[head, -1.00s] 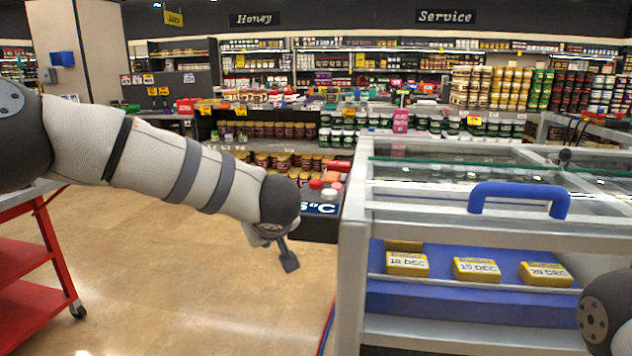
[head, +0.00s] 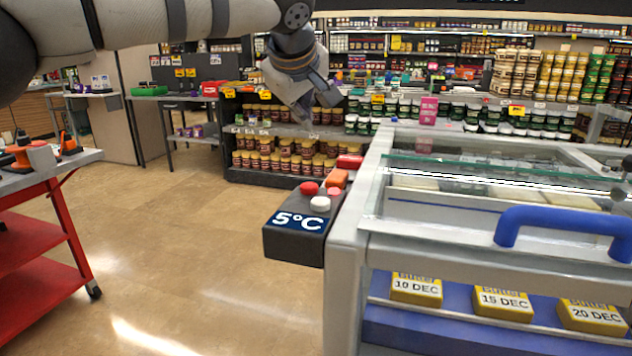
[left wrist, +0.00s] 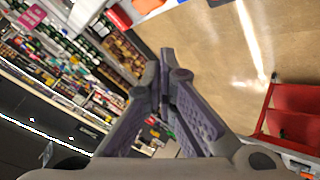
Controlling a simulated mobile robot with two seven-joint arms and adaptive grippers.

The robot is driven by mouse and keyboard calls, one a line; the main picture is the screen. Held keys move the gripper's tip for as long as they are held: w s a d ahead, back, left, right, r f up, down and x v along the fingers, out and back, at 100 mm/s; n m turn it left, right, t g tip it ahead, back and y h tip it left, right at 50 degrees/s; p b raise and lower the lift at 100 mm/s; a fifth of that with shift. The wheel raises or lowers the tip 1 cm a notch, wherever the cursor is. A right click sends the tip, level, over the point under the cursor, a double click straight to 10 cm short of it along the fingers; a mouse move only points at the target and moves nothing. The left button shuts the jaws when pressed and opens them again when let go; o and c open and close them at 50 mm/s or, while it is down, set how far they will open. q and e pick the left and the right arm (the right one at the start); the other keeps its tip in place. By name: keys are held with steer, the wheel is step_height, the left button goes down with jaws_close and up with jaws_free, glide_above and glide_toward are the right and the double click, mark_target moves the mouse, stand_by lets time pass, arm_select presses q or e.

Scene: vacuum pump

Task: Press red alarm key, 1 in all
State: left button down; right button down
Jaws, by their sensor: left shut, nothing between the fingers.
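A dark control box with a blue "5°C" display (head: 298,222) sits at the left side of the freezer cabinet. On its top are a round red key (head: 309,188), a white key (head: 320,204), a pinkish-red key (head: 334,193), an orange block (head: 337,179) and a red block (head: 349,161). I cannot read which red one is the alarm key. My left gripper (head: 304,112) hangs above and behind the box, pointing down, apart from the keys. In the left wrist view its fingers (left wrist: 166,72) meet at the tips and are empty. My right gripper is out of view.
The freezer cabinet (head: 345,260) with a blue handle (head: 565,222) and yellow dated packs (head: 503,302) fills the right. A red cart (head: 40,215) stands at the left. Shelves of jars (head: 285,155) stand behind. The floor between cart and cabinet is clear.

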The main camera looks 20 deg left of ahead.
mark_target(305, 185)
arm_select(q)
steer(key=shift+s+f, duration=0.1)
steer(key=shift+f, duration=4.3)
steer(key=shift+f, duration=0.15)
steer(key=shift+f, duration=0.3)
steer(key=shift+f, duration=0.5)
steer(key=shift+r, duration=0.95)
